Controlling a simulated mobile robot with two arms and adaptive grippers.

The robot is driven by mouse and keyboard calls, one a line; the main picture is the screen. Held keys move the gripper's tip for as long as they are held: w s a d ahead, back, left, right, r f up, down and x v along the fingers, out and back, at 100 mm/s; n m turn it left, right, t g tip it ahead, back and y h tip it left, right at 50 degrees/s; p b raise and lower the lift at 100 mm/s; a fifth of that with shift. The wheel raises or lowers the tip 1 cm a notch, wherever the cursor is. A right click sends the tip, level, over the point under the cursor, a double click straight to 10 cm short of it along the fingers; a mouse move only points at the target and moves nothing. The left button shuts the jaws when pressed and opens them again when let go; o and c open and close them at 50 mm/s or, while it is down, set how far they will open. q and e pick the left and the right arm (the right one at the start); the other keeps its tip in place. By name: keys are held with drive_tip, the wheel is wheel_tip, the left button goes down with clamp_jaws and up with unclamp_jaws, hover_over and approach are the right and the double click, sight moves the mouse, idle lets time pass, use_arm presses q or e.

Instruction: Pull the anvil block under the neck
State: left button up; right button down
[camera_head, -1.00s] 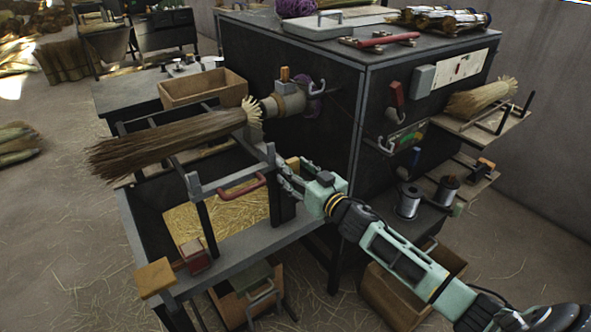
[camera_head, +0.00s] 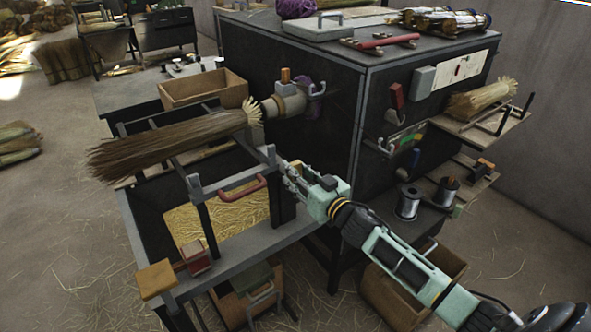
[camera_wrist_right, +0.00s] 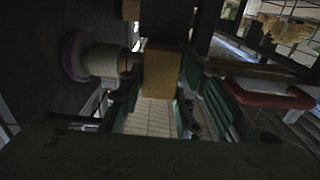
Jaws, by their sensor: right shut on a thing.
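The wooden anvil block (camera_wrist_right: 162,72) sits between the fingers of my right gripper (camera_wrist_right: 158,98) in the right wrist view. In the head view the right gripper (camera_head: 287,171) is shut on this block, which is mostly hidden there, at the right side of the grey bench frame. The broom (camera_head: 175,140) lies on the frame's bars, its brown bristles to the left. Its pale neck end (camera_head: 252,112) meets the holder (camera_head: 287,104) on the dark machine, above and left of the gripper. My left gripper is not in view.
A red-handled bar (camera_head: 243,192) crosses the frame just left of the gripper. The dark machine (camera_head: 300,60) stands close behind. A straw-filled tray (camera_head: 215,215) lies below the frame. A yellow block (camera_head: 155,278) and red block (camera_head: 196,255) sit on the front edge.

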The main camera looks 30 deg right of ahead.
drive_tip(key=shift+s+f, duration=0.1)
drive_tip(key=shift+f, duration=0.05)
drive_tip(key=c, duration=1.6)
unclamp_jaws()
drive_tip(key=o, duration=0.3)
drive_tip(key=shift+s, duration=0.2)
drive_tip(key=shift+w, duration=0.1)
drive_tip(key=s, duration=0.4)
drive_tip(key=s+d, duration=0.1)
drive_tip(key=s, duration=0.7)
drive_tip(key=shift+d, duration=0.35)
